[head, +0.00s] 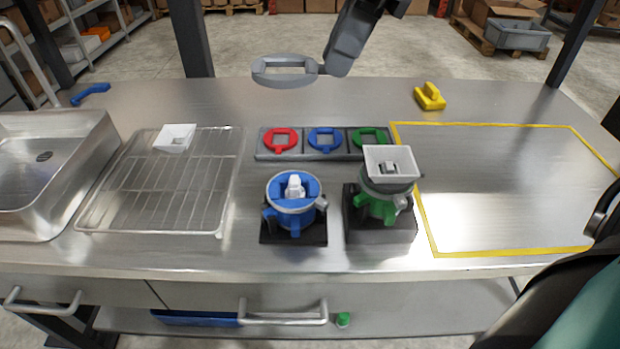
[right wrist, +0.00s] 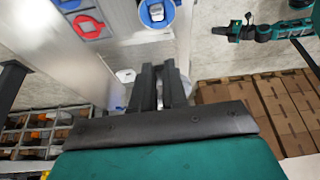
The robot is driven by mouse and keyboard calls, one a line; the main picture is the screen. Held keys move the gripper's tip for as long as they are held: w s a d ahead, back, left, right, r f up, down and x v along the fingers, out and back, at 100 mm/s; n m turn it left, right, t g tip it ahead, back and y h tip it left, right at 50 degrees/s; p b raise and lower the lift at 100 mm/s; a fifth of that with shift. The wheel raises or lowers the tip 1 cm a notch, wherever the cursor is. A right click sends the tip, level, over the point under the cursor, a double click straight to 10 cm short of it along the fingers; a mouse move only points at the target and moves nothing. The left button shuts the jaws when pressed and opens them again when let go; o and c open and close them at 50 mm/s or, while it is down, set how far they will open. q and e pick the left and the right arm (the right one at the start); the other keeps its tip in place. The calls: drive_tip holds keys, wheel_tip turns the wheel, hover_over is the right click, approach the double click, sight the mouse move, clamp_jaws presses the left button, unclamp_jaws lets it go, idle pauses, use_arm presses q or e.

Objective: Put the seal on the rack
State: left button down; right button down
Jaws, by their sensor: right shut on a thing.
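My right gripper (head: 334,70) reaches in from the top of the head view. It is shut on the handle of the grey ring-shaped seal (head: 258,76), held in the air toward the table's far side. The seal is roughly level. In the right wrist view my gripper's fingers (right wrist: 159,70) are close together, and I cannot make out the seal there. The wire rack (head: 160,233) lies on the table at left, with a white square hopper (head: 175,137) near its back edge. My left gripper is not in the head view.
A blue dispenser (head: 293,204) without a hopper and a green one (head: 377,207) with a white hopper stand front centre. Behind them is a grey tray (head: 258,146) with red, blue and green rings. A sink (head: 90,185) borders the rack. The yellow-outlined area (head: 505,190) is empty.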

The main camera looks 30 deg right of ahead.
wheel_tip(320, 180, down, 19)
drive_tip(key=b, duration=0.3)
drive_tip(key=shift+b, duration=0.3)
drive_tip(key=c, duration=1.2)
unclamp_jaws()
drive_tip(key=shift+o, duration=0.2)
